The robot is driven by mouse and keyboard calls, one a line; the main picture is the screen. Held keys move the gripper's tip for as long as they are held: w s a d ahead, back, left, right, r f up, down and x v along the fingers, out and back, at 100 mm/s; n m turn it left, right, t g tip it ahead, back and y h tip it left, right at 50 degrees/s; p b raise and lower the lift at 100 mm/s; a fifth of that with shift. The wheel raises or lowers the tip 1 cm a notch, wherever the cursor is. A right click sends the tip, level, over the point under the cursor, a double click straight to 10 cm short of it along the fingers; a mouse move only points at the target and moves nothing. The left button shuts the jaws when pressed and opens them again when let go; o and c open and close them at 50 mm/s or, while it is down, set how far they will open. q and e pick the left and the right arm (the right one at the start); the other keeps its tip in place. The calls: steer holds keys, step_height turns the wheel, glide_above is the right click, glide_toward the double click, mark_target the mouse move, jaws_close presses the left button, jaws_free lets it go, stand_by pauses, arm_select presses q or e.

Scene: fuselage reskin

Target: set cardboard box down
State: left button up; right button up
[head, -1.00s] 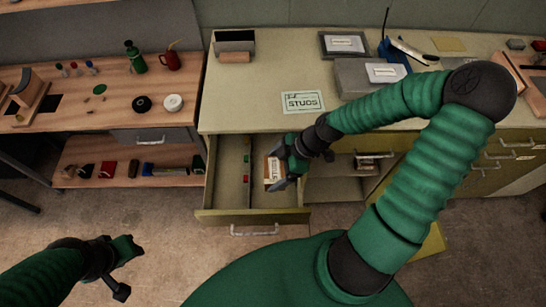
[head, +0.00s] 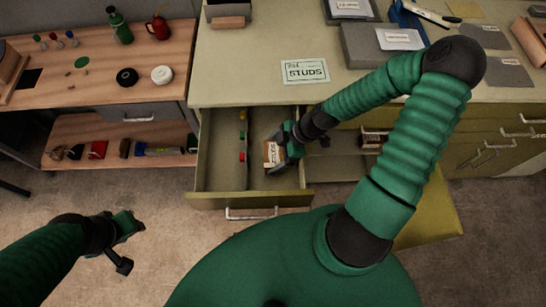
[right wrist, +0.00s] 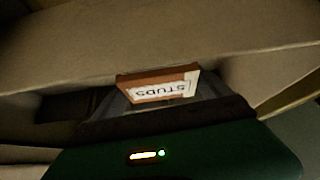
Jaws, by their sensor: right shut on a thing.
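The small cardboard box (head: 271,153) has a white label reading STUDS and sits between the jaws of my right gripper (head: 280,158). The gripper reaches into the open drawer (head: 220,175), in its right-hand compartment. In the right wrist view the box (right wrist: 158,84) shows its label upside down, held at the fingertips. I cannot tell whether the box touches the drawer floor. My left gripper (head: 128,225) hangs empty over the floor at the lower left; its jaws are too small to read.
A divider splits the drawer, with small coloured pieces (head: 242,135) along it. A STUDS card (head: 305,71) lies on the worktop above. Grey cases (head: 385,42) stand behind my right arm. A wooden bench (head: 100,85) with tools stands at left.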

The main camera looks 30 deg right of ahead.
step_height(320, 180, down, 2)
steer(key=shift+s+a+f, duration=0.1)
steer(key=shift+f, duration=0.15)
steer(key=shift+a, duration=0.1)
steer(key=o, duration=1.8)
steer(key=shift+r, duration=0.1)
